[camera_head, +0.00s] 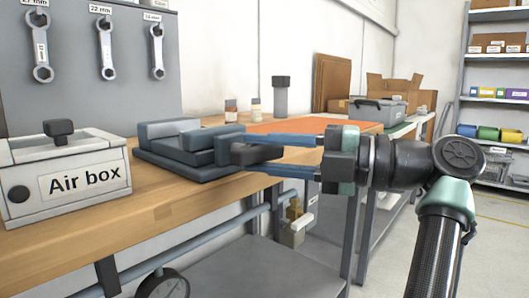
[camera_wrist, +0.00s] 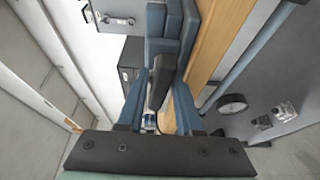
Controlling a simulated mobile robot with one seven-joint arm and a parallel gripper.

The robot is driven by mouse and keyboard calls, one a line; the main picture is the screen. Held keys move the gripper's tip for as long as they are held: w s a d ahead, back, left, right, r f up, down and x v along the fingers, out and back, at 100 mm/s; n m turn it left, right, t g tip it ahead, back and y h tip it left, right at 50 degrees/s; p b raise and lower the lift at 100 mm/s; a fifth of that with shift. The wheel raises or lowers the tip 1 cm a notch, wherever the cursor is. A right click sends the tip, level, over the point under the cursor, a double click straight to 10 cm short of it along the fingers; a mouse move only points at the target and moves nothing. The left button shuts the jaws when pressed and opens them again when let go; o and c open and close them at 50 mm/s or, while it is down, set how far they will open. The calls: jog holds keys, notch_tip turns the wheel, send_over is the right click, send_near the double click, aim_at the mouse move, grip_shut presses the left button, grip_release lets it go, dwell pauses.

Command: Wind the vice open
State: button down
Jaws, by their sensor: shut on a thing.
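The vice (camera_head: 180,141) is grey-blue and sits at the front edge of the wooden bench, with its jaw blocks on a flat base. Its dark handle (camera_head: 257,153) sticks out on the right, toward my arm. My gripper (camera_head: 262,152) reaches in from the right with two blue fingers, one on either side of the handle, shut on it. In the wrist view, the black handle (camera_wrist: 161,82) lies between the fingers, slightly tilted, with the vice body (camera_wrist: 160,22) beyond. The gap between the vice jaws is hard to judge from here.
A white Air box (camera_head: 66,176) stands left of the vice on the bench (camera_head: 160,193). Wrenches (camera_head: 105,48) hang on the grey panel behind. Small bottles and an orange mat (camera_head: 290,125) lie further back. A gauge (camera_head: 163,285) and pipe are below the bench edge.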

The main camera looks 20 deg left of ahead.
jog(key=c, duration=0.7)
grip_release()
jog(key=d+p, duration=0.2)
jog(key=d, duration=0.2)
jog(key=d+p, duration=0.1)
jog(key=d, duration=0.3)
jog(key=d+p, duration=0.2)
jog(key=d, duration=0.3)
jog(key=shift+w+p, duration=0.25)
jog(key=shift+p, duration=0.05)
